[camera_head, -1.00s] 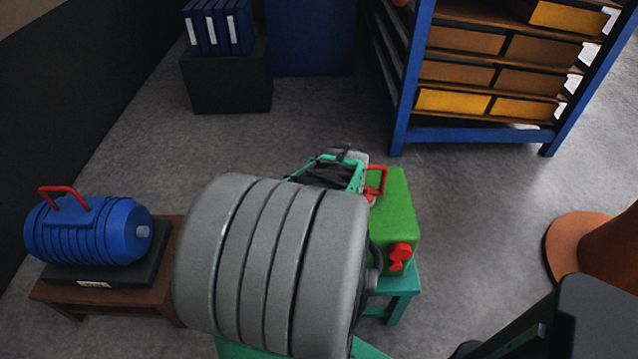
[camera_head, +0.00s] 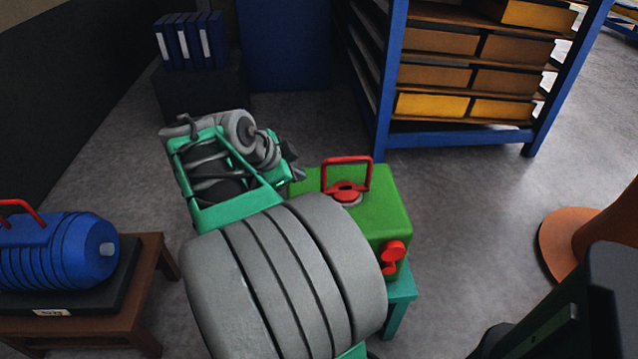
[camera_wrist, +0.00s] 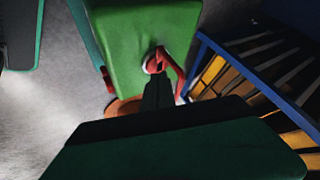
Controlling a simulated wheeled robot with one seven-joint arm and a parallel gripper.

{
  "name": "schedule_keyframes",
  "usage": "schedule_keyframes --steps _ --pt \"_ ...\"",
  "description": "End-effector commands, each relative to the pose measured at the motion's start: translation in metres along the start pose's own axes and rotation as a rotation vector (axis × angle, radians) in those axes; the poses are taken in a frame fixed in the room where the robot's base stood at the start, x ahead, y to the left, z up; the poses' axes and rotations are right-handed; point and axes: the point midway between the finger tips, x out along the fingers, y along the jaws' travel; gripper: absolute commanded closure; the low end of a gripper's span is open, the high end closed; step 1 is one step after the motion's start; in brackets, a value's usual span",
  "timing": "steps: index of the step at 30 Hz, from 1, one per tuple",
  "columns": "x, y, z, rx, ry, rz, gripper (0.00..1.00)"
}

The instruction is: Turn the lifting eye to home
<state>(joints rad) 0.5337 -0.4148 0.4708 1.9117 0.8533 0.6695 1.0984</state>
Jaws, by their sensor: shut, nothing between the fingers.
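The green casting (camera_head: 375,205) stands on a teal stand. Its red lifting eye (camera_head: 347,162) is an upright bail on a red hub with a grey ring, on the casting's top. The bail's broad side faces the head view. In the wrist view the casting (camera_wrist: 135,35) fills the top middle, with the red eye (camera_wrist: 178,75) slanting down to the right from its hub. My gripper (camera_wrist: 158,80) is shut and empty, its dark fingertips just below the hub in that picture. I cannot tell whether they touch it. No home mark can be made out.
A red valve-like fitting (camera_head: 393,255) is on the casting's front. A blue ribbed casting (camera_head: 60,250) with a red handle sits on a brown table (camera_head: 150,280) at left. A blue shelf rack (camera_head: 455,135) stands behind; an orange round-based object (camera_head: 570,240) is at right.

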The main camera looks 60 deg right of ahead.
Motion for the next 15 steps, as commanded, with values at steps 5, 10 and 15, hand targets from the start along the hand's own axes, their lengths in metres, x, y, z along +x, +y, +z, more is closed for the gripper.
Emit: schedule_keyframes --steps 5,10,15 --pt "0.002 0.02 0.0 0.224 0.001 0.074 1.0" --pt "0.02 0.022 0.0 0.236 0.004 0.075 1.0" --pt "0.057 0.026 0.001 0.234 0.004 0.076 1.0"
